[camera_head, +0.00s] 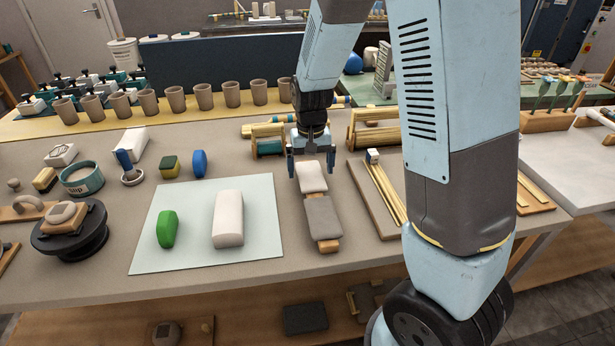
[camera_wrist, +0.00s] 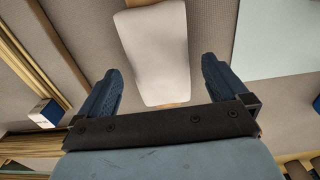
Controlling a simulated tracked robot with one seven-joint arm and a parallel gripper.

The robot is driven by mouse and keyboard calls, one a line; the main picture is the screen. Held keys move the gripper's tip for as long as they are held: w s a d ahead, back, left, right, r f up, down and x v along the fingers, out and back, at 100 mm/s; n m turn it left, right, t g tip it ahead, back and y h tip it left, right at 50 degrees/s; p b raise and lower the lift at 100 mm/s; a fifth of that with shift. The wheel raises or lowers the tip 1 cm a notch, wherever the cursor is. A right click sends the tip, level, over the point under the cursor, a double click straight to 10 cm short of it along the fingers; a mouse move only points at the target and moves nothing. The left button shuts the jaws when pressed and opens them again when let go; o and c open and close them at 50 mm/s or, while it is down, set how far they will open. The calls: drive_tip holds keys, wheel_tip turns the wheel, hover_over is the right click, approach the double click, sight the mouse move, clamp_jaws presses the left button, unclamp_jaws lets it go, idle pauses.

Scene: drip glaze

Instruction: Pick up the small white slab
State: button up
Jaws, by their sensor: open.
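The small white slab (camera_head: 312,177) lies at the far end of a narrow wooden board (camera_head: 329,246), beyond a grey slab (camera_head: 322,215) on the same board. My gripper (camera_head: 310,163) is open and points down over the white slab's far end. In the wrist view, my gripper (camera_wrist: 161,66) has one finger on each side of the white slab (camera_wrist: 155,40), with gaps visible on both sides. I cannot tell how far the fingertips are above the table. Nothing is held.
A larger white block (camera_head: 228,218) and a green piece (camera_head: 167,229) rest on a pale mat (camera_head: 262,240) to the left. A board with wooden strips (camera_head: 385,196) lies to the right. Wooden racks (camera_head: 263,140) stand just behind my gripper, with a row of cups (camera_head: 204,97) farther back.

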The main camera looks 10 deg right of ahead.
drive_tip(key=shift+f, duration=0.4)
drive_tip(key=c, duration=1.2)
drive_tip(key=shift+o, duration=0.2)
drive_tip(key=shift+r, duration=0.15)
